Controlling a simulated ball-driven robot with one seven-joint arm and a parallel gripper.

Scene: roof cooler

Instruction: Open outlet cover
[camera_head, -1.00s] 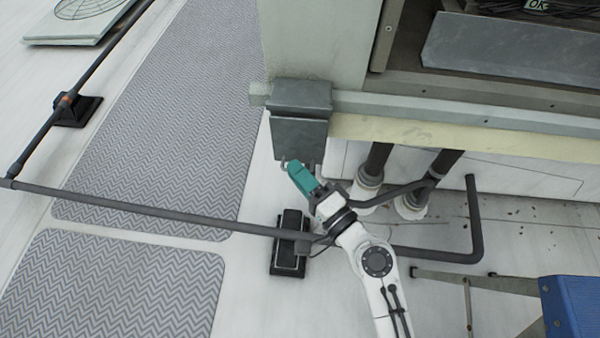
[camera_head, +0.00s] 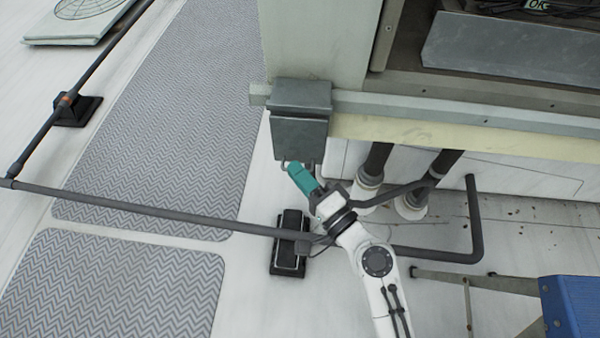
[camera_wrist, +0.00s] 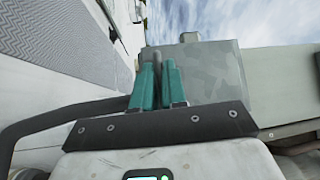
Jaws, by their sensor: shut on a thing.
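The outlet cover (camera_head: 298,137) is a grey metal flap on a box at the lower corner of the pale cooler housing. It hangs down at a slant below the box's top. My gripper (camera_head: 291,166), with teal fingers, is at its lower edge, where a small loop-like handle shows. In the wrist view the cover (camera_wrist: 208,72) is a grey plate just beyond and right of my gripper (camera_wrist: 158,70). The fingers are shut on a narrow dark grey part, seemingly the cover's handle. What lies behind the cover is hidden.
A dark rail (camera_head: 150,208) runs across the floor to a black foot (camera_head: 290,243) near my arm. Vertical pipes (camera_head: 376,165) stand right of my gripper. A blue box (camera_head: 572,308) is at the lower right. Patterned mats (camera_head: 165,130) lie on the left.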

